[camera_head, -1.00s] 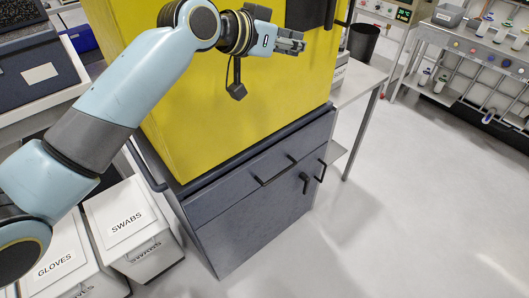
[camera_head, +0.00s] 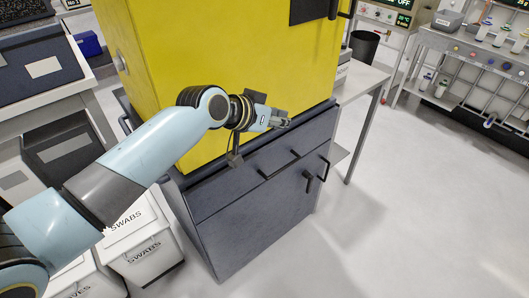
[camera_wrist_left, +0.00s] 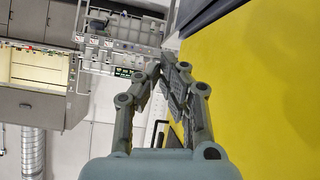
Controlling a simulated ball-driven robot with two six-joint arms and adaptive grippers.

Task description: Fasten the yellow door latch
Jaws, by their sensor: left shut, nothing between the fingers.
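The yellow cabinet (camera_head: 215,75) stands on a dark grey base cabinet. A black panel (camera_head: 308,10) and a dark upright handle (camera_head: 333,8) show at the top of its front, cut by the picture's top edge; I cannot tell which part is the latch. My left gripper (camera_head: 283,120) is shut and empty, near the yellow cabinet's lower edge, well below the panel and handle. In the left wrist view the gripper (camera_wrist_left: 172,72) has its fingers together, with the yellow surface (camera_wrist_left: 265,80) beside it on the right. My right gripper is out of view.
The grey base cabinet (camera_head: 262,215) has black bar handles below my gripper. A side table (camera_head: 362,85) and black bin (camera_head: 363,46) stand to the right. White SWABS boxes (camera_head: 140,245) stand at lower left. The floor at right is clear.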

